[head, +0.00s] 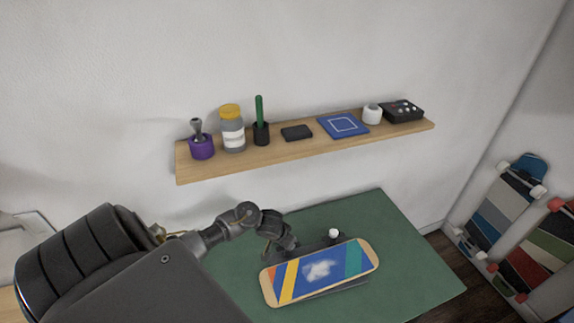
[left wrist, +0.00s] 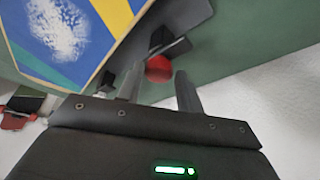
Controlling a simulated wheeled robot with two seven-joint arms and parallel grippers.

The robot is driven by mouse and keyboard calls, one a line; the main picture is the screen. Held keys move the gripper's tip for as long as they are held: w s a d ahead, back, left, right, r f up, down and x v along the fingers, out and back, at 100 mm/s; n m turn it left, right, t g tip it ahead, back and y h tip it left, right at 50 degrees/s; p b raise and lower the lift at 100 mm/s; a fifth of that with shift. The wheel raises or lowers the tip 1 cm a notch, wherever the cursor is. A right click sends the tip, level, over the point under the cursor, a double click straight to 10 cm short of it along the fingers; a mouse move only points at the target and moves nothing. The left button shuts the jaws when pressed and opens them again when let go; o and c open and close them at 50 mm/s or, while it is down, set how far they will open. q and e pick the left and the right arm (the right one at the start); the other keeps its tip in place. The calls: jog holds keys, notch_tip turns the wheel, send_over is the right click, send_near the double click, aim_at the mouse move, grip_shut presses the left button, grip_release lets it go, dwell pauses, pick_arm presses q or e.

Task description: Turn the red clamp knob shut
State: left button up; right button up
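The red clamp knob (left wrist: 158,68) shows in the left wrist view, beside a dark clamp part (left wrist: 168,48). My left gripper (left wrist: 158,76) is open, with one finger on each side of the knob as seen from the wrist; I cannot tell whether either touches it. In the head view my left gripper (head: 280,242) is at the back left edge of the striped skateboard deck (head: 355,258), and the knob is hidden there. The deck has a white patch (head: 318,270) and also shows in the left wrist view (left wrist: 103,20). My right gripper is not in view.
The deck lies over the green tabletop (head: 415,270), which is clear at right. A small white round part (head: 333,233) is behind the deck. A wooden shelf (head: 300,153) above holds a jar (head: 232,130), a blue square (head: 342,125) and other items. Skateboards (head: 500,210) stand at right.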

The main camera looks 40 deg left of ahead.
pick_arm(q)
jog(key=c, duration=0.6)
jog(key=shift+o, duration=0.2)
jog(key=shift+w+m, duration=0.1)
jog(key=shift+m, duration=0.4)
jog(key=m, duration=0.1)
jog(key=m+h, duration=0.1)
jog(key=m, duration=0.1)
jog(key=m+h, duration=0.1)
jog(key=shift+a+m, duration=0.25)
jog(key=shift+m, duration=0.15)
jog(key=m, duration=0.1)
jog(key=m+g+h+b, duration=0.1)
jog(key=m, duration=0.1)
jog(key=shift+w+a+m, duration=0.1)
jog(key=shift+w+m, duration=0.1)
jog(key=shift+m, duration=0.1)
jog(key=m+b, duration=0.1)
jog(key=m+g+h+b, duration=0.1)
jog(key=shift+w+a+f+m+b, duration=0.1)
jog(key=shift+f+m+b, duration=0.05)
jog(key=shift+m+b, duration=0.15)
jog(key=m+g+b, duration=0.1)
jog(key=m+b, duration=0.2)
jog(key=shift+w+h, duration=0.1)
jog(key=shift+h, duration=0.3)
jog(key=shift+m+g+b, duration=0.7)
jog(key=shift+m+b, duration=0.85)
jog(key=shift+m, duration=0.05)
